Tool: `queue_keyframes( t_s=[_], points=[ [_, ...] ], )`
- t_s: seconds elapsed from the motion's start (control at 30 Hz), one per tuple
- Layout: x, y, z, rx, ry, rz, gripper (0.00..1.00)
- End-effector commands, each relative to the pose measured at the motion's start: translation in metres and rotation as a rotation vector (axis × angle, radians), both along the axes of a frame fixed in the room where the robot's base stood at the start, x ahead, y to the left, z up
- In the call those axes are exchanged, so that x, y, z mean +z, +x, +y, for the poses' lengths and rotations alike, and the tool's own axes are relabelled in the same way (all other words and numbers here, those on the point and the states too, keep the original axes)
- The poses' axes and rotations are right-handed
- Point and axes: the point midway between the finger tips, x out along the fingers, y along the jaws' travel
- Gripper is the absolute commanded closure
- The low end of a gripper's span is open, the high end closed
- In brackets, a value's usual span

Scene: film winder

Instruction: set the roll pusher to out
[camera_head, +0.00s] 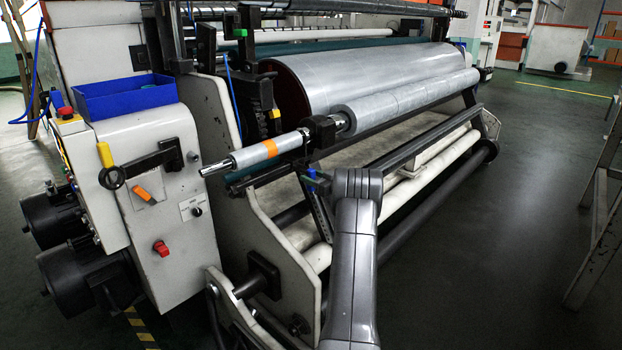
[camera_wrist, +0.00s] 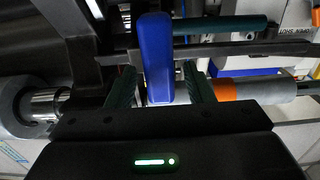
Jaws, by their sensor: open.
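A blue handle (camera_wrist: 155,55) stands upright in the wrist view, between the two dark green fingers of my gripper (camera_wrist: 160,85). The fingers are apart, one on each side of it, with a visible gap on both sides. In the head view the blue handle (camera_head: 311,173) is small, in front of the roller end. It appears to be the roll pusher's handle, but no label on it is readable. My gripper (camera_head: 318,195) is at that handle, partly hidden by my own arm. How far the pusher is set cannot be told.
A roller shaft with an orange band (camera_head: 271,148) lies close behind the handle; the band also shows in the wrist view (camera_wrist: 225,90). The large film roll (camera_head: 365,80) is behind. A control panel with an orange switch (camera_head: 149,193) and red knob (camera_head: 161,248) stands left.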

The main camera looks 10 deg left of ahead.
Motion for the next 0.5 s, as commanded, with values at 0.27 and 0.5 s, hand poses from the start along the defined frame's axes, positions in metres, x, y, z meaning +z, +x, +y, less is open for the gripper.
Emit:
queue_keyframes(
  t_s=[0.27, 0.5],
  points=[
    [-0.0004, 0.0054, 0.0088, -0.001, 0.000, 0.001, 0.53],
    [-0.0001, 0.0054, 0.0084, -0.001, 0.001, 0.001, 0.70]
  ],
)
